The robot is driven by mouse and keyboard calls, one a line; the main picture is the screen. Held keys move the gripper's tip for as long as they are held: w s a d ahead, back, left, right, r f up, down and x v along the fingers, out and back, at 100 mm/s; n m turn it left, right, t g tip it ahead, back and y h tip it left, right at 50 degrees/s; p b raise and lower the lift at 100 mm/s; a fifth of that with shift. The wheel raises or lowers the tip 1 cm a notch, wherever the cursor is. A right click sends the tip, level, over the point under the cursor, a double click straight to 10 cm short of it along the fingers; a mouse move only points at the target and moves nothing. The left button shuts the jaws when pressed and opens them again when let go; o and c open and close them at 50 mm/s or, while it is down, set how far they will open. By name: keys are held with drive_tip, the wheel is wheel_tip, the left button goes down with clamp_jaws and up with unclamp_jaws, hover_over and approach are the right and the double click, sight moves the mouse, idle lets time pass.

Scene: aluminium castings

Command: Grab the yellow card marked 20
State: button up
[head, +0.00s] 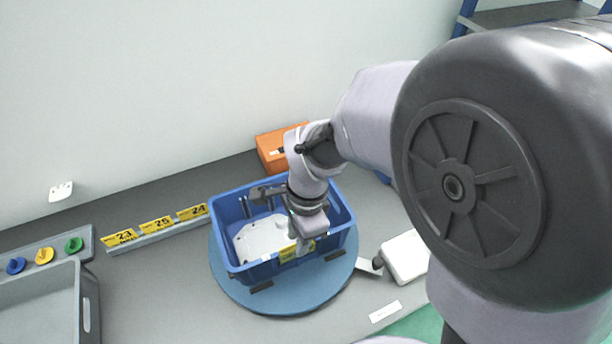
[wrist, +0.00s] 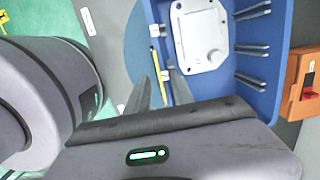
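A yellow card (head: 289,253) hangs on the front wall of the blue bin (head: 231,256); its number is not legible. In the wrist view the card (wrist: 155,64) shows edge-on as a thin yellow strip along the bin wall (wrist: 143,37). My gripper (head: 302,243) is at the bin's front rim, by the card's right part. In the wrist view its two fingers (wrist: 161,76) stand apart, with the strip's near end between or just beyond the tips. Contact cannot be told.
The bin stands on a round blue turntable (head: 272,303) and holds a white casting (head: 262,238). Yellow cards 23, 25 and 24 (head: 157,224) stand on a rail at left. An orange box (head: 269,152) is behind, a white block (head: 405,257) right, a grey tray (head: 40,300) left.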

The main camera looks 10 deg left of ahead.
drive_tip(key=shift+f, duration=0.45)
idle(0.3)
clamp_jaws()
